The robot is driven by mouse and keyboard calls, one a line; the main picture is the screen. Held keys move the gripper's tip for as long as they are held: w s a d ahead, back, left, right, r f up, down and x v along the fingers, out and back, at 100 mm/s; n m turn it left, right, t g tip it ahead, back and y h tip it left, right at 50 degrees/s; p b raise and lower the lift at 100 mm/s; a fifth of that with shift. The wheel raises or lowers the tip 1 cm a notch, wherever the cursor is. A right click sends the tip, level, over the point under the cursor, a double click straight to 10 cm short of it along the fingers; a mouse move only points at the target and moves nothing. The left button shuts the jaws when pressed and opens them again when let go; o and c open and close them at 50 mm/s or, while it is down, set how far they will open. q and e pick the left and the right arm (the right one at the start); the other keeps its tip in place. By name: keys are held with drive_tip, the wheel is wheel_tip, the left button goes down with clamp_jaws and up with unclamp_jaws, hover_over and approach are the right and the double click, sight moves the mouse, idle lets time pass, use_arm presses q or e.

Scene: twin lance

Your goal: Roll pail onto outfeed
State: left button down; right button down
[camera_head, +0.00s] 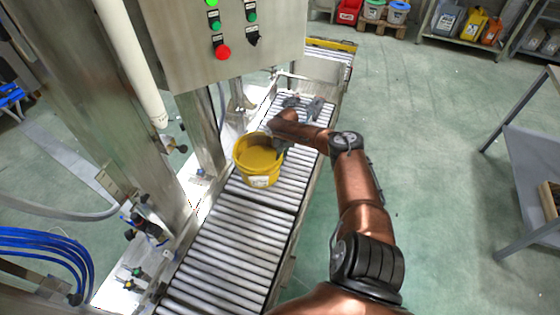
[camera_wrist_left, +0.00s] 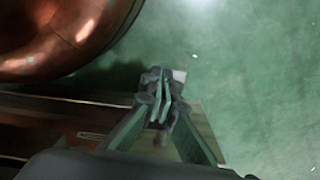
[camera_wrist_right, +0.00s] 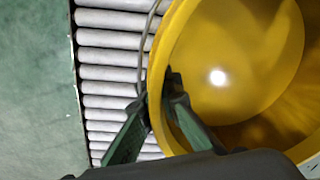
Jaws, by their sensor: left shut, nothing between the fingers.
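The yellow pail (camera_head: 257,158) is an open-topped bucket with a white label, upright on the roller conveyor (camera_head: 222,232), near its left edge. My right gripper (camera_head: 281,148) is at the pail's right rim. In the right wrist view, my right gripper (camera_wrist_right: 158,98) has one finger inside the pail (camera_wrist_right: 230,60) and the other outside, with the wall between them. Whether they press on the wall is unclear. A thin wire handle shows outside the rim. My left gripper (camera_wrist_left: 161,95) is shut and empty in its wrist view. It is outside the head view.
The conveyor runs on to a far section (camera_head: 328,55) with a yellow bar. A steel control box (camera_head: 220,40) with buttons hangs over the left side, beside posts and blue hoses (camera_head: 45,250). Green floor is open right of the conveyor. A grey shelf (camera_head: 530,160) stands at far right.

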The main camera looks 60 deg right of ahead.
use_arm(q)
drive_tip(key=shift+s, duration=0.25)
use_arm(e)
drive_tip(key=c, duration=2.6)
unclamp_jaws()
drive_tip(key=shift+s, duration=0.1)
drive_tip(key=shift+c, duration=0.2)
drive_tip(key=o, duration=0.6)
drive_tip(key=shift+c, duration=0.2)
use_arm(q)
drive_tip(key=shift+w, duration=0.15)
use_arm(e)
wheel_tip(320, 180, up, 12)
drive_tip(key=shift+s+d, duration=0.25)
drive_tip(key=shift+s, duration=0.15)
